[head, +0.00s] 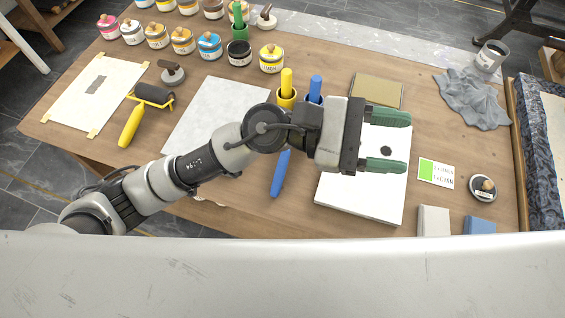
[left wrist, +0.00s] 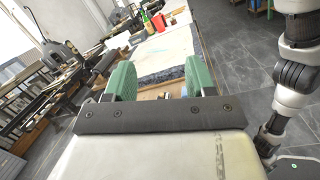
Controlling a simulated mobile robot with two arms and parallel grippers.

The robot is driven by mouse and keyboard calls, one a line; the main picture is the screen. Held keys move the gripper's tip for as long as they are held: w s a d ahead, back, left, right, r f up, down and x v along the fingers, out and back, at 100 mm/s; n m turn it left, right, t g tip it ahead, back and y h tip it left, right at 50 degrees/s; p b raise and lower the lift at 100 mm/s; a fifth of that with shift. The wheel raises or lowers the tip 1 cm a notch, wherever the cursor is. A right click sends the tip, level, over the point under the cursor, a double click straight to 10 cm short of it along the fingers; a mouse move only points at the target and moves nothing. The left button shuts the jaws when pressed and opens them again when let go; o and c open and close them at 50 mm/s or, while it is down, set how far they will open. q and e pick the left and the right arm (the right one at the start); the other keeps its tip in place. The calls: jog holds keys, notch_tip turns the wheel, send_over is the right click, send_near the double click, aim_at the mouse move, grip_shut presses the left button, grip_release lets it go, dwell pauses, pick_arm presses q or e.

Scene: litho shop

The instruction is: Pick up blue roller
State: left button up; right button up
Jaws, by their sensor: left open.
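The blue roller (head: 281,174) lies on the wooden table; only its blue handle shows, and my left arm hides its head. My left gripper (head: 398,142) is open and empty, pointing right above a white slab, to the right of the roller and apart from it. In the left wrist view its two green fingers (left wrist: 160,80) stand wide apart with nothing between them. The blue roller cannot be made out in that view. My right gripper is not in view.
A yellow roller (head: 131,124) lies at the left. Ink jars (head: 210,45) line the back left. Upright yellow (head: 287,80) and blue (head: 317,84) handles stand just behind my arm. The white slab (head: 360,202) lies below the gripper. A grey cloth (head: 472,98) lies at right.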

pick_arm(q)
notch_tip(320, 180, down, 5)
jog(key=s+m+g+y, duration=0.1)
jog(key=m+y, duration=0.4)
jog(key=m+t+y, duration=0.6)
jog(key=m+y, duration=0.3)
jog(key=y, duration=0.5)
send_over(282, 162)
jog(key=s, duration=0.1)
jog(key=f, duration=1.2)
jog(key=shift+s+d+f, duration=0.1)
jog(key=shift+d+f, duration=0.15)
jog(key=shift+f, duration=0.05)
jog(key=shift+m, duration=0.3)
jog(key=f, duration=0.5)
jog(key=shift+w+a+f+p, duration=0.1)
jog(key=shift+w+a+p, duration=0.1)
jog(key=shift+p, duration=0.15)
jog(key=f, duration=0.2)
jog(key=f+p, duration=0.1)
jog(key=f, duration=0.2)
jog(key=shift+w+f, duration=0.3)
jog(key=shift+w, duration=0.1)
jog(key=shift+c, duration=0.2)
